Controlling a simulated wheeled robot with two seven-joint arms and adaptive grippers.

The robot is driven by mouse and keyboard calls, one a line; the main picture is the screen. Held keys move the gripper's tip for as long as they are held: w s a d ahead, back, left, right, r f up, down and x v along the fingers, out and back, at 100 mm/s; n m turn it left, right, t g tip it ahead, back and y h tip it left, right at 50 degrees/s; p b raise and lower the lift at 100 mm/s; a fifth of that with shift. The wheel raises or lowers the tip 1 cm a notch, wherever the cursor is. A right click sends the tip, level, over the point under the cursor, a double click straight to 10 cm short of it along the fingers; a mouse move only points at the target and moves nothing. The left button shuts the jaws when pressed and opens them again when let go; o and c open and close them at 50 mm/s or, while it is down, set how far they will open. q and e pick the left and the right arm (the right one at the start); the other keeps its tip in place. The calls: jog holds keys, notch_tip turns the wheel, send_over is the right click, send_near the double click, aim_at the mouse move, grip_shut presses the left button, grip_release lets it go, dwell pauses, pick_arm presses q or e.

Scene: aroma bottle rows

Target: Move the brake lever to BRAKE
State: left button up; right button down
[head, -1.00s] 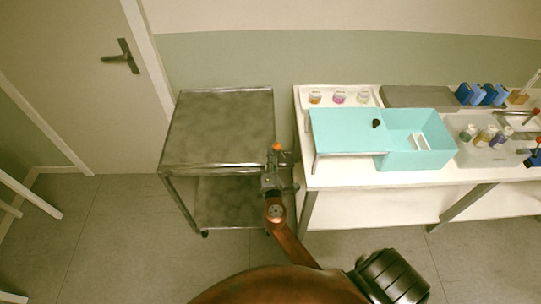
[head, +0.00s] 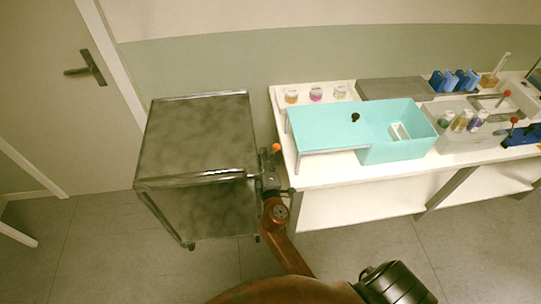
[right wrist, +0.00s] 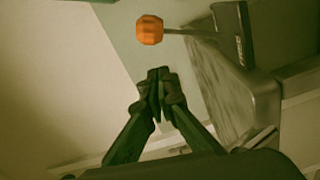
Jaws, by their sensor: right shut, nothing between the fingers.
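The brake lever ends in an orange knob (head: 276,148) at the right side of the metal trolley (head: 195,138). In the right wrist view the knob (right wrist: 149,30) sits on a thin rod that comes from a dark bracket (right wrist: 232,35) with lettering too blurred to read surely. My right gripper (head: 270,173) is at the trolley's front right corner, just below the knob in the picture. In the right wrist view its fingertips (right wrist: 159,76) are together and empty, with a visible gap between them and the knob. My left gripper is not in view.
A white table (head: 330,178) stands close to the trolley's right, leaving a narrow gap where my arm is. It carries a turquoise tray (head: 395,155), small jars and bottles. A door (head: 60,120) is at the left. The floor at the front left is clear.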

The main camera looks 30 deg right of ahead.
jog(key=shift+a+r, duration=0.1)
jog(key=shift+r, duration=0.1)
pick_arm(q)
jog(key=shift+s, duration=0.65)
pick_arm(e)
notch_tip(320, 180, up, 10)
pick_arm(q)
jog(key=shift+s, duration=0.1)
pick_arm(e)
jog(key=shift+f, duration=0.2)
